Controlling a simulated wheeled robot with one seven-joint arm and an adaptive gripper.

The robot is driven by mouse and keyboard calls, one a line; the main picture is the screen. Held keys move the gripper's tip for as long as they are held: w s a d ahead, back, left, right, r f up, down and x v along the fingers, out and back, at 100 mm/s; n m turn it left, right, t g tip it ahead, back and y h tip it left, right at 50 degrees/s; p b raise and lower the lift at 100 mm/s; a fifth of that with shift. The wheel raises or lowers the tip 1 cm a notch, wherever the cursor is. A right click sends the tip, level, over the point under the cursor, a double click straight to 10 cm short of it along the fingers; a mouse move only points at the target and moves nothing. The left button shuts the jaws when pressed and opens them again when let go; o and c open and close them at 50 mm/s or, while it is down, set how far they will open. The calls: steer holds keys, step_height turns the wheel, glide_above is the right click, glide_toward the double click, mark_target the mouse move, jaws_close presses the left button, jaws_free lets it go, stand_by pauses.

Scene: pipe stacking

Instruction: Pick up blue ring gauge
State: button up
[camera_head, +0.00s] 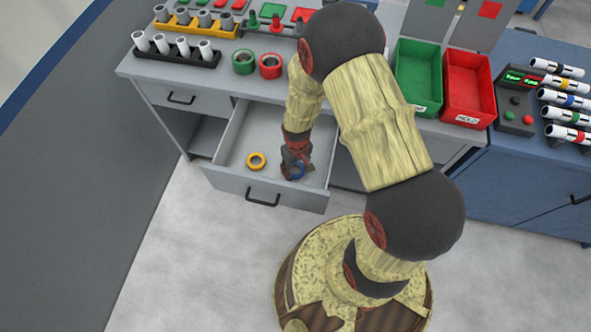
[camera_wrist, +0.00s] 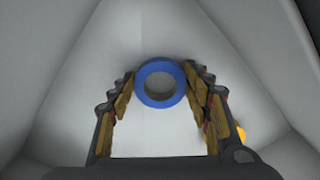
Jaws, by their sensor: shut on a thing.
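The blue ring gauge (camera_wrist: 160,101) shows whole in the wrist view, between the two fingertips of my gripper (camera_wrist: 161,84). In the head view the blue ring (camera_head: 298,172) is partly hidden by my gripper (camera_head: 294,168), which reaches down into the open drawer (camera_head: 229,148). The fingers are shut on the ring from both sides. The ring is at or close to the drawer floor; I cannot tell if it touches it. The yellow ring (camera_head: 256,161) lies flat in the drawer to the left of my gripper.
The drawer walls stand around my gripper, with its front panel (camera_head: 232,190) near. On the worktop stand a green ring (camera_head: 244,62), a red ring (camera_head: 270,66), a rack of white pipes (camera_head: 176,52), a green bin (camera_head: 418,75) and a red bin (camera_head: 468,88).

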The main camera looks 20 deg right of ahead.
step_height(320, 180, up, 10)
steer(key=p, duration=0.4)
stand_by(0.6)
